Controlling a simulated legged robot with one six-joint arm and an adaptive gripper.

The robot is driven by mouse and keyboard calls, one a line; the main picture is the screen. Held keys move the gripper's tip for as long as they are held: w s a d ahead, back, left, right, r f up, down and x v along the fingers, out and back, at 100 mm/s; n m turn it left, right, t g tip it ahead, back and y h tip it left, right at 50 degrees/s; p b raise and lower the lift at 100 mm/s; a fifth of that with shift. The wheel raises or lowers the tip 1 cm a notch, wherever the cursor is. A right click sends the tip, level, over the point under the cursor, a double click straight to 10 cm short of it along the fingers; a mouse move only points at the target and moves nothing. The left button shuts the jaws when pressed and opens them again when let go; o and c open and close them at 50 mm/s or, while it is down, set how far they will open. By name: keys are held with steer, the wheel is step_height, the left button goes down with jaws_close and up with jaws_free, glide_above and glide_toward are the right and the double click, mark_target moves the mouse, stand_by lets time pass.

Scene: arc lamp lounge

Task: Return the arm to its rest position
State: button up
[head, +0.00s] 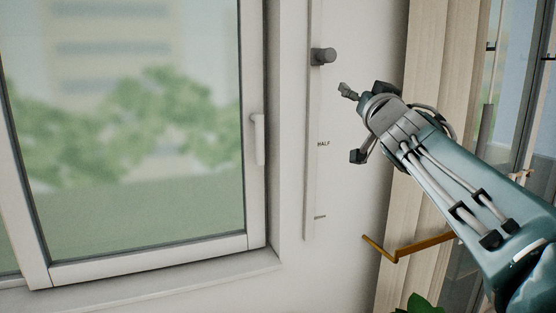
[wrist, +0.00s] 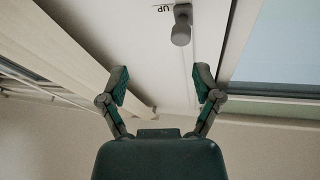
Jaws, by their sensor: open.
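My arm (head: 470,205) reaches in from the lower right of the head view, stretched up and left toward the wall. My gripper (head: 351,123) is at its end, with its fingers spread apart and nothing between them. The wrist view also shows my gripper (wrist: 160,82) open and empty. A grey knob (head: 323,56) sits high on a narrow vertical strip (head: 312,190) on the wall, above and left of the gripper. In the wrist view the knob (wrist: 181,27) lies beyond the fingertips, apart from them, near an upside-down "UP" label.
A closed-looking window with a pale frame (head: 256,205) and handle (head: 258,138) fills the left. A pale curtain (head: 393,250) hangs behind the arm. A brass-coloured bar (head: 410,246) and a green plant (head: 420,305) are below it.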

steer(key=s+a+f+g, duration=0.1)
steer(key=s+f+g, duration=0.4)
steer(key=s+f, duration=0.5)
steer(key=s+a+f+n+g+h, duration=0.1)
steer(key=s+f+g, duration=0.4)
steer(key=s+f, duration=0.5)
steer(key=s+a+f+g, duration=0.2)
steer(key=s+f+g, duration=0.3)
steer(key=f, duration=1.5)
steer(key=s, duration=0.5)
steer(key=shift+g, duration=0.4)
